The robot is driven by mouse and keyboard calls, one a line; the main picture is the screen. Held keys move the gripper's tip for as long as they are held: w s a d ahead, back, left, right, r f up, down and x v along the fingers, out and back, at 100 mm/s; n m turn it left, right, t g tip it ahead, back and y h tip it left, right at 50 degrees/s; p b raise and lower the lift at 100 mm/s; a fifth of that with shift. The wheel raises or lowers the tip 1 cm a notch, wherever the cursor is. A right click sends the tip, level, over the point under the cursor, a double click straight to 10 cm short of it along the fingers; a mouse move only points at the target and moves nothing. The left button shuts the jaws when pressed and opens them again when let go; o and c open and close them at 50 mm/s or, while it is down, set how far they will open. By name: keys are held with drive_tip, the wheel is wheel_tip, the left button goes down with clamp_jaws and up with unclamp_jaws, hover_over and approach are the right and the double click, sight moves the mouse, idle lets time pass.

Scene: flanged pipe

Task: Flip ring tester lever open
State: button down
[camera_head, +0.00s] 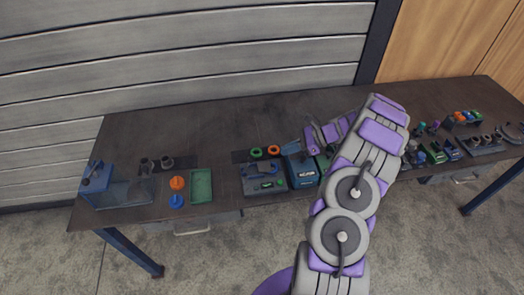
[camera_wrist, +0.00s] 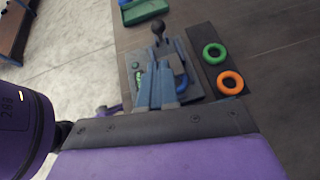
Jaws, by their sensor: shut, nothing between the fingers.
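The ring tester (camera_head: 262,187) is a grey box with a small green display, on the table left of my arm. In the wrist view the tester (camera_wrist: 190,58) lies just beyond my fingers. Its lever ends in a black ball knob (camera_wrist: 157,28) at the far end of the box. A blue curved part (camera_wrist: 181,82) shows on its top, beside my fingers. My gripper (camera_wrist: 157,68) is shut and empty. Its fingers point over the tester and cover part of it. I cannot tell whether they touch it.
A green ring (camera_wrist: 212,53) and an orange ring (camera_wrist: 230,82) lie on a dark strip beside the tester. A blue box (camera_head: 302,173) stands to its right, and a green tray (camera_head: 201,187) to its left. The table behind the rings is clear.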

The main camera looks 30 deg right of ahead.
drive_tip(key=b, duration=0.2)
approach(248, 164)
drive_tip(key=x, duration=0.3)
drive_tip(key=shift+w+f, duration=0.2)
drive_tip(key=shift+f, duration=0.3)
drive_tip(key=shift+d, duration=0.15)
